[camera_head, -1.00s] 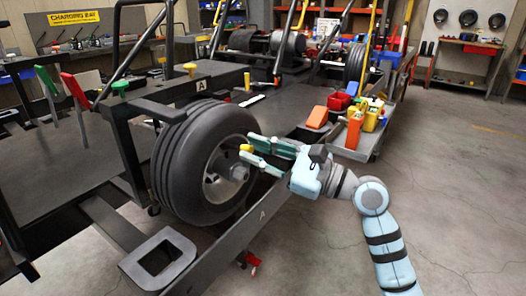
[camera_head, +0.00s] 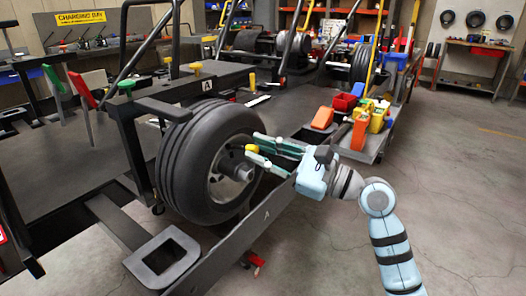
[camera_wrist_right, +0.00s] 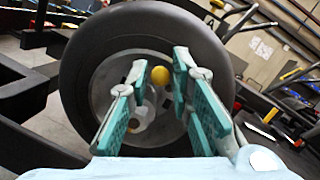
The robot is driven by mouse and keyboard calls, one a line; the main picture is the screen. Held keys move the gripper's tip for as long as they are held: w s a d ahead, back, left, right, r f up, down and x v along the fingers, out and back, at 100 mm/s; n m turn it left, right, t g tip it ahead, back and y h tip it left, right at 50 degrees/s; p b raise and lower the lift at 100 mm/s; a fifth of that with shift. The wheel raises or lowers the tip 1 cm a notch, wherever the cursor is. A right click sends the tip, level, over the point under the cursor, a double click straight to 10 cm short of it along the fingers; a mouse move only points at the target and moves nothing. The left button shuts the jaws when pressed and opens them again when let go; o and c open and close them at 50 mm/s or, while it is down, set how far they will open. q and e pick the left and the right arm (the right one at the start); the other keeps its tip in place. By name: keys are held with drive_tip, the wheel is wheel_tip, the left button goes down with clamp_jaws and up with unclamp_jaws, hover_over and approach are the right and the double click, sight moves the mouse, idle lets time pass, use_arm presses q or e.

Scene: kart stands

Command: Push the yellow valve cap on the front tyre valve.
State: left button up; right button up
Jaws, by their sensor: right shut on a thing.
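The front tyre (camera_head: 185,165) is a black ribbed wheel with a grey rim (camera_head: 228,185), mounted upright on the kart stand. My right gripper (camera_head: 254,149) has its teal fingers in front of the rim, pointing at the wheel. It is shut on the yellow valve cap (camera_head: 252,148), a small round cap at the fingertips. In the right wrist view the cap (camera_wrist_right: 160,75) sits between the fingertips, in front of the tyre (camera_wrist_right: 85,55). The valve stem is hidden, and I cannot tell whether the cap touches it. My left gripper is out of view.
A dark rail (camera_head: 225,248) runs below the wheel. A flat metal plate with a square opening (camera_head: 182,243) lies at front left. Orange, red and yellow items stand on a tray (camera_head: 362,153) behind my right arm. The floor at right is clear.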

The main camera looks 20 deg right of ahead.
idle(0.4)
drive_tip(key=shift+w+a+f, duration=0.1)
drive_tip(key=shift+w+a, duration=0.05)
drive_tip(key=shift+w, duration=0.1)
drive_tip(key=shift+w+a+f, duration=0.1)
drive_tip(key=shift+w+a, duration=0.25)
drive_tip(key=shift+w, duration=0.05)
drive_tip(key=shift+w+a+f, duration=0.1)
drive_tip(key=shift+w+a, duration=0.15)
drive_tip(key=shift+w, duration=0.05)
drive_tip(key=shift+w+a, duration=0.15)
drive_tip(key=o, duration=0.8)
drive_tip(key=v, duration=1.2)
